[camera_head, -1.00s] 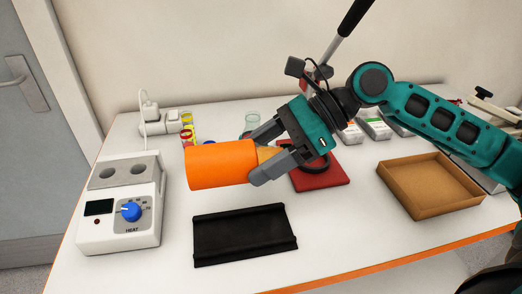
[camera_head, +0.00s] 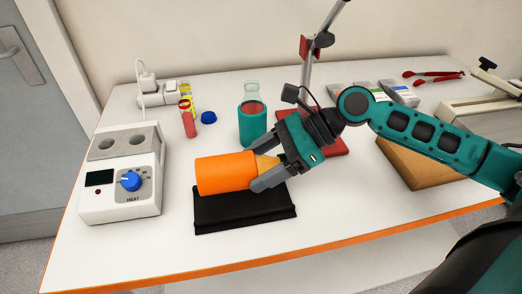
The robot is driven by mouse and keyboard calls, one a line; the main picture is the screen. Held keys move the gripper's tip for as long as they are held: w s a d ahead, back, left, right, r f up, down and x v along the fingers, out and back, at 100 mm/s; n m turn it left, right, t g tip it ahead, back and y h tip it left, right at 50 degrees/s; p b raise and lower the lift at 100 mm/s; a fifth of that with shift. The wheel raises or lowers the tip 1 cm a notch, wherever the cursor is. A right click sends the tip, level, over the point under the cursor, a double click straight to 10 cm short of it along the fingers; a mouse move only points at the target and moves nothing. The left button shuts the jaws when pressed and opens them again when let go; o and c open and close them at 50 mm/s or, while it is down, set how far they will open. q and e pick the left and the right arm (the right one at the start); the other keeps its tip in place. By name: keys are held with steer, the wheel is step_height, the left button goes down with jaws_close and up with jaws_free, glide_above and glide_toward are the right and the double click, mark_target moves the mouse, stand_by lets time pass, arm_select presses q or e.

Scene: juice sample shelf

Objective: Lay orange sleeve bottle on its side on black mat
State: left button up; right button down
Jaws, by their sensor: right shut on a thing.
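The orange sleeve bottle (camera_head: 225,174) lies on its side, its orange body pointing left and its tan neck toward my gripper. My right gripper (camera_head: 262,173) is shut on its neck end. The bottle is over the back part of the black mat (camera_head: 245,213), which has raised front and back edges. The bottle hides the mat's back edge, and I cannot tell whether the bottle touches the mat. My left gripper is not in view.
A heater box (camera_head: 122,185) stands at left. Behind the bottle are a teal-sleeved bottle (camera_head: 253,127), a blue cap (camera_head: 208,117) and small tubes (camera_head: 187,120). The front table strip is clear.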

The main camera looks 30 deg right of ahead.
step_height(320, 180, down, 3)
steer(key=shift+r, duration=0.2)
steer(key=shift+f+b, duration=0.3)
steer(key=shift+f, duration=1)
steer(key=shift+p, duration=0.35)
steer(key=shift+c, duration=1)
jaws_free()
steer(key=shift+o, duration=1)
steer(key=shift+f, duration=0.1)
